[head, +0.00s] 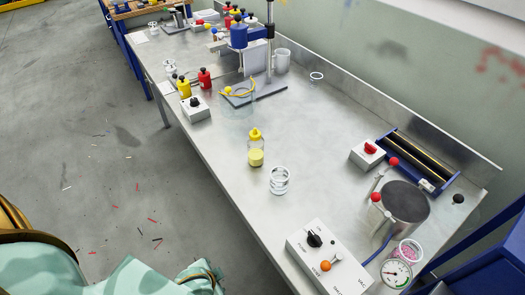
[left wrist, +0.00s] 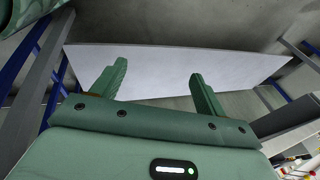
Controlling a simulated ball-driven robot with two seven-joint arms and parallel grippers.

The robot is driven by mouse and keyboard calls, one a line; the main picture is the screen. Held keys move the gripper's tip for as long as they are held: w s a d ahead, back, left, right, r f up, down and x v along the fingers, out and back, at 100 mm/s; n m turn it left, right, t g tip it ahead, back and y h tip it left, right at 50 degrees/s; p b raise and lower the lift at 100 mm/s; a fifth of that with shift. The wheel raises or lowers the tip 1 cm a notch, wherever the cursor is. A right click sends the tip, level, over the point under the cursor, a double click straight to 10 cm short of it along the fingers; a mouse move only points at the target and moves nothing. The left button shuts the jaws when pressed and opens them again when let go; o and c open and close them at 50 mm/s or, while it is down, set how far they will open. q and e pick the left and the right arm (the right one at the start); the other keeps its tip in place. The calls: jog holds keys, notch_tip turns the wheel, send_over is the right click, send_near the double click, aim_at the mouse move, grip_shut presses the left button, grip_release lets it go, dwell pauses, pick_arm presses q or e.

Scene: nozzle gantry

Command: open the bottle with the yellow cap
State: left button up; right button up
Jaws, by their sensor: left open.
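The bottle with the yellow cap (head: 256,149) stands upright on the metal table, near its middle. It holds pale yellow contents, and its yellow cap (head: 255,134) is on top. A clear empty-looking glass jar (head: 279,180) stands just in front of it to the right. My left gripper (left wrist: 155,85) shows in the left wrist view with its two green fingers wide apart and nothing between them. A pale flat surface lies beyond the fingers. The bottle is not visible in that view. My right gripper is in neither view.
A white control box (head: 328,262) with knobs sits at the near table edge. A round dark plate (head: 404,201) with red-knobbed levers and a gauge (head: 396,273) stand right. A blue nozzle stand (head: 254,90) and red and yellow bottles stand farther back.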

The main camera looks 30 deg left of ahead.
pick_arm(q)
jog(key=w+a+r+t, duration=0.1)
jog(key=w+r+t, duration=0.1)
jog(key=w+r, duration=0.6)
jog(key=n+t+h, duration=0.3)
jog(key=t+h, duration=0.3)
jog(key=t, duration=0.1)
send_near(250, 152)
jog(key=b+x, duration=0.3)
jog(key=x, duration=0.5)
jog(key=shift+w+d, duration=0.1)
jog(key=shift+w, duration=0.3)
jog(key=b+x, duration=0.2)
jog(key=x, duration=0.3)
jog(key=shift+f+b, duration=0.1)
jog(key=shift+b, duration=0.25)
jog(key=shift+w+f, duration=0.1)
jog(key=shift+w, duration=0.35)
jog(key=shift+s, duration=0.1)
jog(key=shift+c, duration=0.3)
